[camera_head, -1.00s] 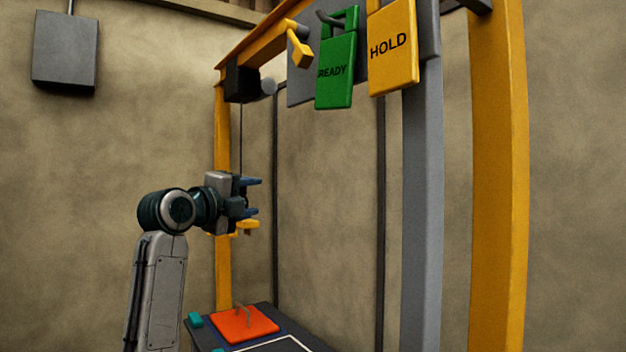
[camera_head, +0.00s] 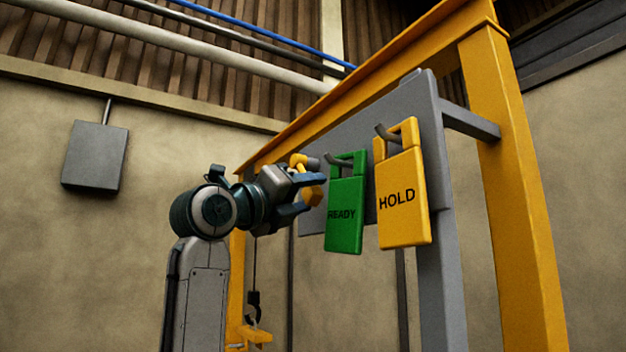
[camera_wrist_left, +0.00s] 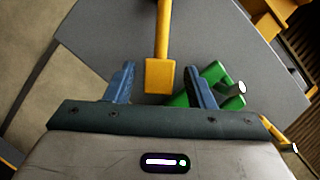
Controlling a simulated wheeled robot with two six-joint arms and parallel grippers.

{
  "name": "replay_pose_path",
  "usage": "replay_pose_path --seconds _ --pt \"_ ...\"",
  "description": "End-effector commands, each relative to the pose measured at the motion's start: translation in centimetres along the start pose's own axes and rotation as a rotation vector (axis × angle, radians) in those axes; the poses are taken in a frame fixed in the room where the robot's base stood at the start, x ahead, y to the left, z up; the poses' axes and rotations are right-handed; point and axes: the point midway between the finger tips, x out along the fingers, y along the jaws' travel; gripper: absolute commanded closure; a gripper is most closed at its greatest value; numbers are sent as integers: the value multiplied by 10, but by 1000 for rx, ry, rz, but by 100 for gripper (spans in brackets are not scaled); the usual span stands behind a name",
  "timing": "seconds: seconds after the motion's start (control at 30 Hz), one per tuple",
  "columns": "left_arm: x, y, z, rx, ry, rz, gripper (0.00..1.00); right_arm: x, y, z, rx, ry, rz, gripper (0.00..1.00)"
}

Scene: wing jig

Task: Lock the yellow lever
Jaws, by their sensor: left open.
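The yellow lever (camera_head: 311,193) is on the grey panel at the left of the tags, partly hidden behind my left gripper in the head view. In the left wrist view the lever (camera_wrist_left: 161,60) runs down from the top edge, and its block-shaped end lies between the two blue fingers. My left gripper (camera_head: 304,195) is open, with its fingers (camera_wrist_left: 160,84) apart on either side of the lever end. I cannot tell whether a finger touches it. My right gripper is not in view.
A green READY tag (camera_head: 345,220) and a yellow HOLD tag (camera_head: 403,205) hang from pegs on the grey panel (camera_head: 430,110), right of my left gripper. A yellow frame (camera_head: 515,200) surrounds the panel. A hook (camera_head: 254,300) hangs below. A grey box (camera_head: 95,157) is on the wall.

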Motion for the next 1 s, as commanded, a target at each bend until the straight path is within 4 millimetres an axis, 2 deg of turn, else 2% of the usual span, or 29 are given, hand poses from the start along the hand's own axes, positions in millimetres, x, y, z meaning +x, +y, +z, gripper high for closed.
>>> replay_pose_path --seconds 0.03,0.2,0.5,0.7,0.77,1.0 --pt "8 -2 2 -3 2 1 51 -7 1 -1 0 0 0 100" --pt "20 0 1 -1 1 1 51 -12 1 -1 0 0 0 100" --pt "21 1 0 0 0 1 51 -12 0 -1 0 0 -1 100" --pt "21 1 0 -1 0 1 90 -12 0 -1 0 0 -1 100" --pt "21 1 0 -1 0 1 100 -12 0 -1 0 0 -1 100" --pt "21 -5 0 -43 0 16 100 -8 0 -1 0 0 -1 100"
